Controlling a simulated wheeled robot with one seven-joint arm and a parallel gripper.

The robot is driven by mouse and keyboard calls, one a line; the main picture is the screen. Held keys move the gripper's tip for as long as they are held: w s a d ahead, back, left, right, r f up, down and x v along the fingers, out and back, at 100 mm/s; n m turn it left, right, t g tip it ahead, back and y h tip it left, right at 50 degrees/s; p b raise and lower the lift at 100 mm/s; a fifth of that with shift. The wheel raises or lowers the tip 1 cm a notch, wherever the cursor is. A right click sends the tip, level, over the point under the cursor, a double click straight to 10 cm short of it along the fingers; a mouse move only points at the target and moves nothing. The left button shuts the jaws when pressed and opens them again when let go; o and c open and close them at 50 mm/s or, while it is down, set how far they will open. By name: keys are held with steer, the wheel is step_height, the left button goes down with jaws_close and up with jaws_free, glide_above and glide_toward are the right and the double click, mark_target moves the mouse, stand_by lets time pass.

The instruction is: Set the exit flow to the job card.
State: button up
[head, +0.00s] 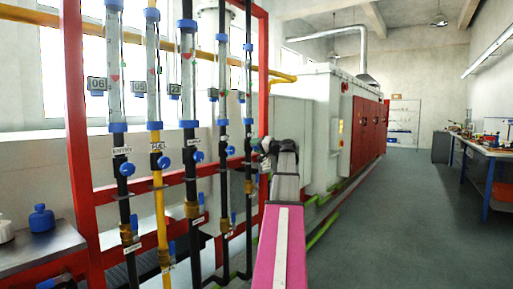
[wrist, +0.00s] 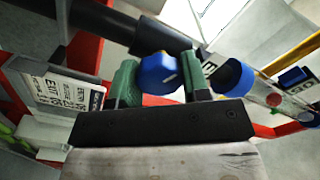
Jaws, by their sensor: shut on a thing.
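Several clear flow tubes with blue collars stand in a row on a red frame in the head view. The farthest tube (head: 248,68) is at the right end of the row. My gripper (head: 263,150) is beside the pipe under that tube. In the wrist view its green fingers are shut on a blue valve knob (wrist: 157,72), one on each side. A tube (wrist: 262,95) with a red float inside lies to the right there. A white card (wrist: 66,92) with black print, including the word EXIT, is at the left; most of its print is hard to read.
The red frame (head: 78,120) and a yellow pipe (head: 158,185) stand left of my arm. A large white and red oven (head: 330,125) stands behind. A bench (head: 470,148) is at the far right. The grey floor (head: 395,220) is clear.

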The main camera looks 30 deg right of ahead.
steer(key=o, duration=0.9)
steer(key=shift+o, duration=0.2)
steer(key=v, duration=1)
steer(key=shift+s+d, duration=0.2)
steer(key=shift+s, duration=0.15)
